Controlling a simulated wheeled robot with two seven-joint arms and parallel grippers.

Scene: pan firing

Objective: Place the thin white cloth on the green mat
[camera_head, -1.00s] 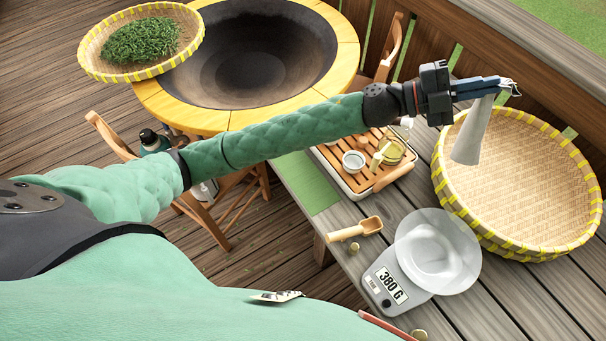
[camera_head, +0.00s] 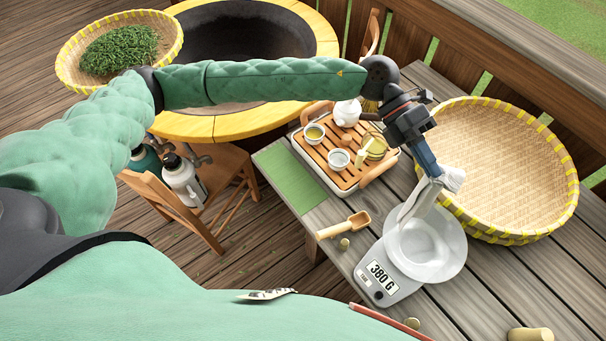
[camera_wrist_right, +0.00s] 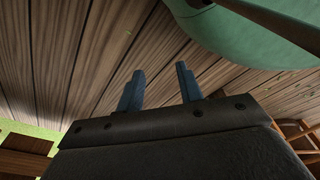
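The thin white cloth (camera_head: 418,205) hangs from my left gripper (camera_head: 436,179) in the head view. The left gripper is shut on it, pointing down, above the scale's plate. Whether the cloth's lower end touches the plate I cannot tell. The green mat (camera_head: 290,178) lies bare at the table's left edge, left of the tea tray and well left of the cloth. My right gripper (camera_wrist_right: 160,88) shows in the right wrist view with its two fingers apart and nothing between them, over the wooden floor.
A scale (camera_head: 384,276) reading 380 G carries a clear round plate (camera_head: 427,250). A tea tray (camera_head: 345,178) with cups, a wooden scoop (camera_head: 343,226) and a large empty woven basket (camera_head: 505,160) share the table. A chair (camera_head: 200,205) with flasks stands left of the mat.

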